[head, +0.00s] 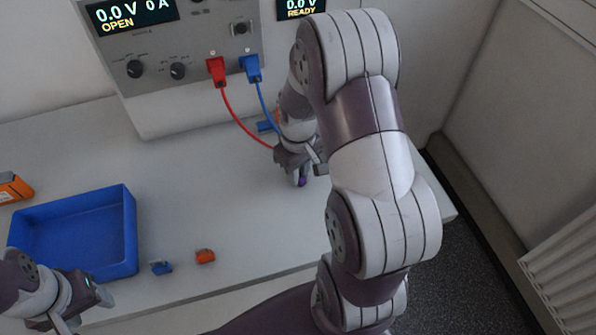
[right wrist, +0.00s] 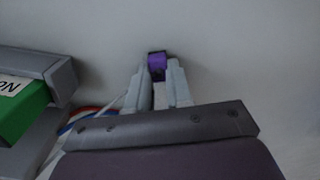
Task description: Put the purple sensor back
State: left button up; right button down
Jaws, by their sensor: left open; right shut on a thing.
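The purple sensor (head: 302,182) is between the fingers of my right gripper (head: 300,178), low over the grey bench top or on it; I cannot tell which. In the right wrist view the purple sensor (right wrist: 157,66) shows between the two fingertips of the right gripper (right wrist: 157,78), which is shut on it. My left gripper (head: 88,308) is at the lower left in the head view, in front of the blue tray, open and with nothing seen in it.
The blue tray (head: 130,234) looks empty. A blue clip (head: 161,267) and an orange clip (head: 205,256) lie near the front edge. The cycler (head: 190,106) stands behind, with red (head: 240,122) and blue cables running behind my right arm. A green block (right wrist: 22,115) is left in the wrist view.

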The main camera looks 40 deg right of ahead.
jog(key=shift+a, duration=0.1)
jog(key=shift+f, duration=0.2)
jog(key=c, duration=1)
grip_release()
jog(key=shift+r, duration=0.1)
notch_tip(320, 180, up, 12)
jog(key=f, duration=0.1)
jog(key=shift+m+t, duration=0.4)
jog(key=shift+t, duration=0.3)
jog(key=s+a+f, duration=0.1)
jog(key=s+a, duration=0.1)
jog(key=a, duration=0.1)
jog(key=s+a+f, duration=0.1)
jog(key=s+a, duration=0.1)
jog(key=a, duration=0.2)
jog(key=s+a+f, duration=0.2)
jog(key=a, duration=0.2)
jog(key=shift+s+a+p, duration=0.1)
jog(key=shift+s+p, duration=0.1)
jog(key=shift+p, duration=0.15)
